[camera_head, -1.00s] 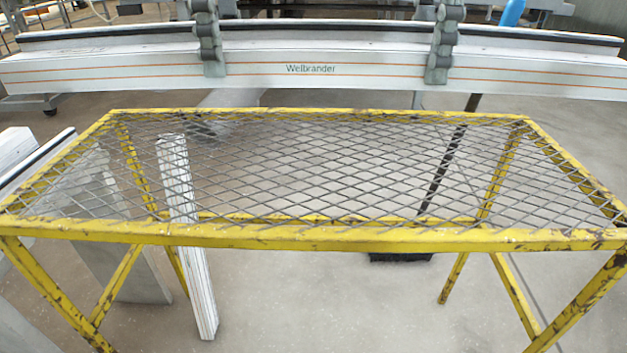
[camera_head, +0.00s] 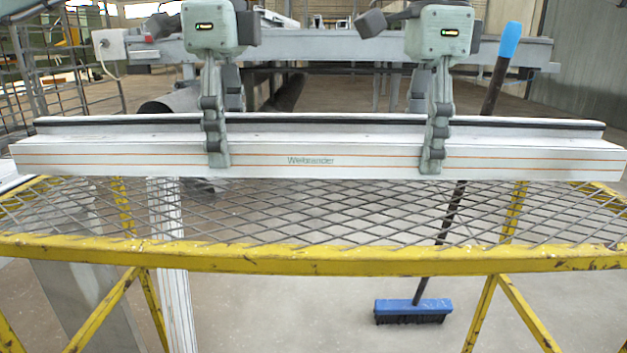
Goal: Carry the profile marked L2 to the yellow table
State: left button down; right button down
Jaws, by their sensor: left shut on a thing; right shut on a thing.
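A long white profile (camera_head: 350,165) with thin orange lines and the word "Wellxander" lies level across the head view; no L2 mark can be read on it. My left gripper (camera_head: 217,140) is shut on its left part and my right gripper (camera_head: 437,140) on its right part. The yellow table (camera_head: 330,258) has a yellow frame and a mesh top, and stands in front of me. The profile hides the table's far edge. I cannot tell whether the profile touches the mesh or hangs above it.
A broom with a blue head (camera_head: 412,309) stands behind the table's right half. A white upright piece (camera_head: 166,215) shows through the mesh at left. A grey frame (camera_head: 330,50) stands behind my grippers. The visible mesh top is empty.

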aim_at(231, 167)
pick_arm(q)
jog(key=shift+f, duration=0.15)
pick_arm(e)
jog(key=shift+f, duration=0.2)
